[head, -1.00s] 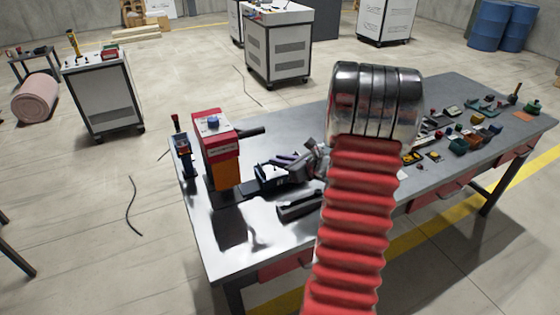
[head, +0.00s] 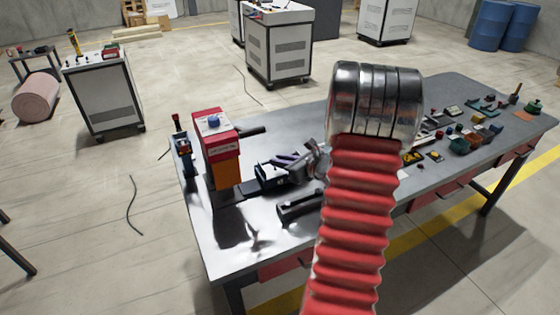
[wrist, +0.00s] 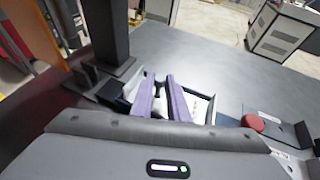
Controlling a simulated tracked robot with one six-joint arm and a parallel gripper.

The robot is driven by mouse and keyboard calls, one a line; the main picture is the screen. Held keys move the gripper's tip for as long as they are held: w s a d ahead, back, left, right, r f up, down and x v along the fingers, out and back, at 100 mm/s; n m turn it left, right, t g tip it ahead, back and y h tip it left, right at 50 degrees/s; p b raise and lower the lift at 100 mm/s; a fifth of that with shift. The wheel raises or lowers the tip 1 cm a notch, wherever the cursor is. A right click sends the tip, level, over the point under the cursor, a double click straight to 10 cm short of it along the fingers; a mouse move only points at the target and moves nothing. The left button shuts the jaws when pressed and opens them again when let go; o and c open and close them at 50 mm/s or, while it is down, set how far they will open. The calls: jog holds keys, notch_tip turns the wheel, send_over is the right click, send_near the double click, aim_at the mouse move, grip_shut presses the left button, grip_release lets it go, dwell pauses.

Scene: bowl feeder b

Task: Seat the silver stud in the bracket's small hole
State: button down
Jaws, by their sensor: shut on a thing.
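My gripper (wrist: 160,84) has two purple fingers, seen in the middle of the wrist view and, small, in the head view (head: 288,160). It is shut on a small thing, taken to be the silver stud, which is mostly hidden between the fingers. The fingertips are close to a dark fixture (head: 268,174) on the bench, beside the foot of a black post in the wrist view. I cannot make out the bracket or its small hole, or tell whether the stud touches it.
A red and orange machine (head: 216,150) stands left of the fixture on the grey bench (head: 225,262). A dark block (head: 298,206) lies in front. Several small coloured parts lie at the bench's right. A red button (wrist: 253,123) shows at right in the wrist view.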

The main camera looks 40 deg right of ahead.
aim_at(281, 173)
jog(key=shift+f, duration=1.55)
dwell(0.6)
jog(key=c, duration=1.6)
grip_release()
jog(key=shift+c, duration=0.2)
jog(key=shift+s+f, duration=0.1)
jog(key=shift+s, duration=0.1)
jog(key=v, duration=1.3)
jog(key=shift+s, duration=0.25)
